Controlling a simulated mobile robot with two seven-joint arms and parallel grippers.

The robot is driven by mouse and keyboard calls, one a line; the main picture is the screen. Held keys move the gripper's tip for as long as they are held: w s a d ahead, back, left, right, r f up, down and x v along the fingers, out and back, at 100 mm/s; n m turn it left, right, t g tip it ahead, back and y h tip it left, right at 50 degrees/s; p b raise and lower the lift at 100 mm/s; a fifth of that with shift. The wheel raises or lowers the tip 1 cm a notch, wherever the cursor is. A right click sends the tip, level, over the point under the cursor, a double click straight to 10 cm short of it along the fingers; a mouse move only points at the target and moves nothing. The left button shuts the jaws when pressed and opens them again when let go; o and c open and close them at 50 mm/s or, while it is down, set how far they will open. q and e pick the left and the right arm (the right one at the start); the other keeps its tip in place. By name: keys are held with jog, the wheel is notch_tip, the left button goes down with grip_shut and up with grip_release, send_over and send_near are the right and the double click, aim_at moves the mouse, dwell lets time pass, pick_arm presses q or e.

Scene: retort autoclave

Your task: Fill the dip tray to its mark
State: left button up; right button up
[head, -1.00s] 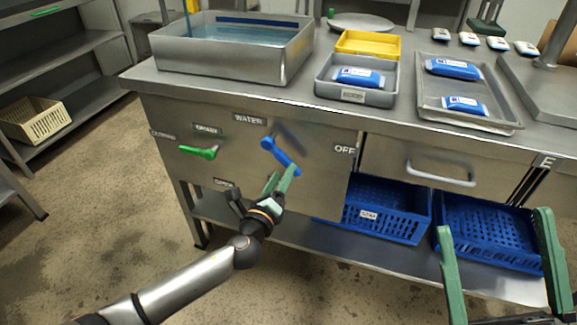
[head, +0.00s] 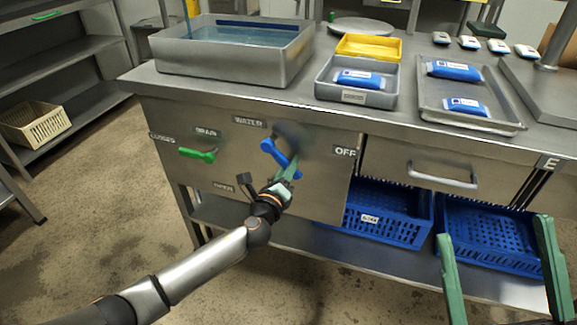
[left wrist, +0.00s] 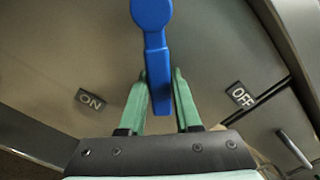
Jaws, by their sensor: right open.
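The dip tray (head: 225,62) is a deep steel basin at the counter's back left, holding bluish water (head: 235,36). A dark blue strip (head: 262,22) shows on its far inner wall above the water. A thin blue vertical line (head: 187,18) meets the water at the left. The blue lever (head: 272,152) under the WATER label (head: 248,121) slants down and right; the left wrist view shows it (left wrist: 152,25) between ON and OFF. My left gripper (left wrist: 160,73) has a finger on each side of the lever, apparently with slight clearance. My right gripper (head: 492,228) is open and empty.
A green lever (head: 197,155) sits left on the same panel by the DRAIN label. A grey bin (head: 352,95), yellow tray (head: 368,46) and steel tray (head: 470,118) with blue-white packs stand on the counter. Blue crates (head: 385,228) lie on the shelf below.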

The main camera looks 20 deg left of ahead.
pick_arm(q)
grip_shut()
dwell(0.9)
